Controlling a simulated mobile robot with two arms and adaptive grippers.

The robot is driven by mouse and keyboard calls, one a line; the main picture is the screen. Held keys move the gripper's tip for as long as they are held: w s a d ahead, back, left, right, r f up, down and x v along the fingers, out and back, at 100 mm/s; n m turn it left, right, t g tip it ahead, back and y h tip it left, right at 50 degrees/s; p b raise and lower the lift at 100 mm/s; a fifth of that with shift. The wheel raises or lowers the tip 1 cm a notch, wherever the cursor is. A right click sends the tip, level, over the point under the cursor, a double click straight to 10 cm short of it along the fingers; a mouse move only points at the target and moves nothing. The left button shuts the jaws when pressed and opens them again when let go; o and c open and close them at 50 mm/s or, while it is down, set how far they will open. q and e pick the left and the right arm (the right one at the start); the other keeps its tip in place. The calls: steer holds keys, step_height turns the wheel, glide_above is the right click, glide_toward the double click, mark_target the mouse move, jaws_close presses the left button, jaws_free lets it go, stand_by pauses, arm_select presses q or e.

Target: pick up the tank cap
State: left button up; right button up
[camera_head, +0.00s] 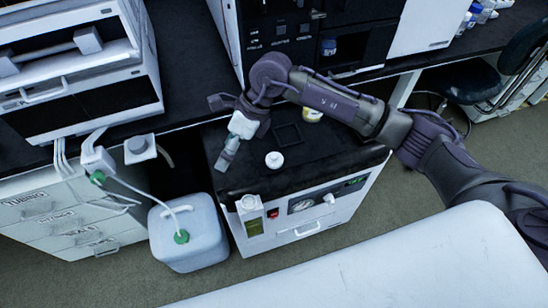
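A translucent whitish tank (190,245) stands on the floor left of a low black-topped cabinet. A green cap or fitting (181,237) sits on its top, with a pale tube running up from it to the left. A small round white cap-like thing (274,159) is on the black top; I cannot tell which of these is the tank cap. My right gripper (230,152) comes in from the right and points down over the left side of the black top, left of the white thing and apart from it. Its fingers are too small to read. My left gripper is not in view.
The black-topped cabinet (238,182) has a front panel with a gauge, and a small black square frame and a yellowish jar (312,114) on top. A drawer unit (60,215) stands left. A dark bench with instruments runs behind. A white surface (400,265) fills the lower right.

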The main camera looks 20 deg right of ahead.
steer(key=w+d+h, duration=0.4)
steer(key=d+h, duration=0.2)
steer(key=d, duration=0.6)
glide_above(275, 155)
steer(key=shift+t, duration=0.4)
step_height(275, 155, down, 7)
steer(key=shift+f+p, duration=0.2)
steer(key=shift+p, duration=0.1)
steer(key=shift+a+f+p, duration=0.1)
steer(key=shift+f+p, duration=0.4)
steer(key=shift+f, duration=2.5)
steer(key=c, duration=1.1)
steer(key=shift+r, duration=0.15)
